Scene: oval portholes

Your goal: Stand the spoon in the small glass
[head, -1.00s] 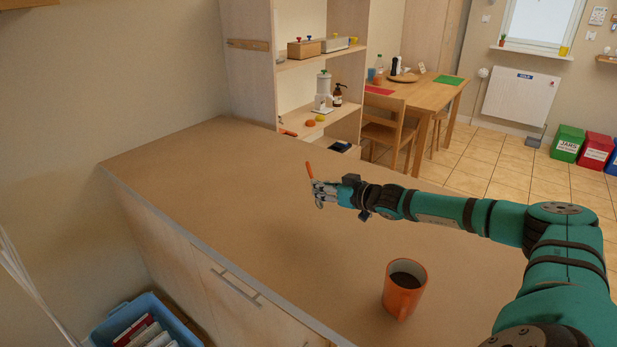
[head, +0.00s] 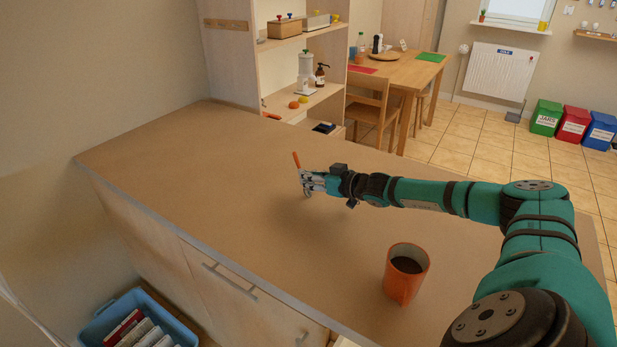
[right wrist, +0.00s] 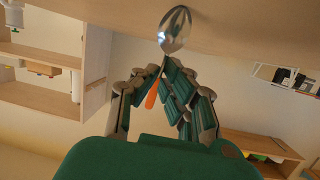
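My right gripper (head: 304,181) is shut on the spoon above the counter. The spoon's orange handle (head: 296,160) points up out of the fingers in the head view, and its metal bowl hangs just below them. The right wrist view, turned over, shows the shiny bowl (right wrist: 174,30) beyond the fingertips and the orange handle (right wrist: 152,94) between the fingers of the right gripper (right wrist: 164,76). I cannot make out a small glass in either view. My left gripper is not in view.
An orange mug (head: 406,274) with dark liquid stands on the brown counter (head: 210,170), nearer than my right gripper. The counter's middle and left are clear. An open shelf unit (head: 290,75) stands behind it. A blue crate (head: 130,318) is below the front edge.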

